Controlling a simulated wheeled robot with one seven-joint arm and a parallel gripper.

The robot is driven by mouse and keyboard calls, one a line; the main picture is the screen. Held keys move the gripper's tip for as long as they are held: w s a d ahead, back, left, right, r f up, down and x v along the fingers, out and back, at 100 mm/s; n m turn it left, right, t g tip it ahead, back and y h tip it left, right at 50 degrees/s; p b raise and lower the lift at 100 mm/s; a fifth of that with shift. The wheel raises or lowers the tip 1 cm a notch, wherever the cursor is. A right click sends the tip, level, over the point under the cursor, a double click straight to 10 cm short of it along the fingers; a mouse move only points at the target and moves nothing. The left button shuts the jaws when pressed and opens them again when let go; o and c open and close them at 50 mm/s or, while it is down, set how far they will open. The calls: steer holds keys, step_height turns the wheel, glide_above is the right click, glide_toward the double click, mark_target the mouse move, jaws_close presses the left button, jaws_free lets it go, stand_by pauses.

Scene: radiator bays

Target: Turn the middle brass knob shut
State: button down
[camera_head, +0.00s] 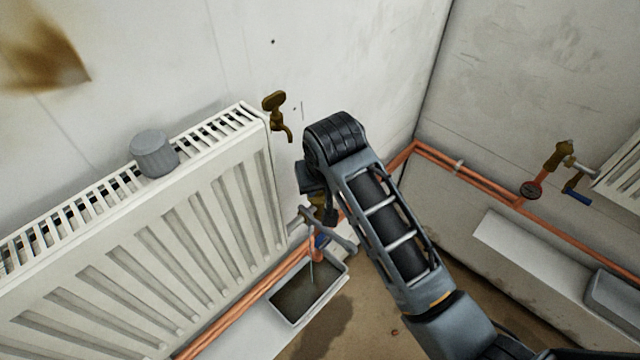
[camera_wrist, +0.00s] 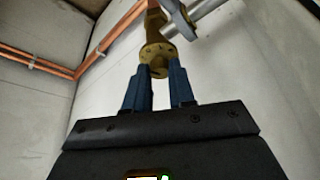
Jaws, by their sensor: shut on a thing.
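In the wrist view, a brass knob (camera_wrist: 158,53) with a ridged rim sits at the end of a brass valve body. How far the knob is turned cannot be told.
A white radiator (camera_head: 190,230) with a grey cylinder (camera_head: 153,153) on top fills the left. A brass tap (camera_head: 276,112) is on the wall above. A grey tray (camera_head: 297,297) holding dark liquid lies below the valve. Copper pipes (camera_head: 470,168) and another brass valve (camera_head: 560,156) are at right.

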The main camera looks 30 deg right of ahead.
steer(key=shift+w+a+m+h, duration=0.1)
steer(key=shift+m+h, duration=0.4)
steer(key=shift+m, duration=0.8)
steer(key=c, duration=1)
jaws_free()
steer(key=shift+o, duration=0.2)
steer(key=shift+r, duration=0.1)
steer(key=v, duration=0.7)
steer(key=shift+r+b, duration=0.3)
steer(key=shift+b, duration=0.05)
steer(key=shift+s+a, duration=0.15)
steer(key=shift+s, duration=0.05)
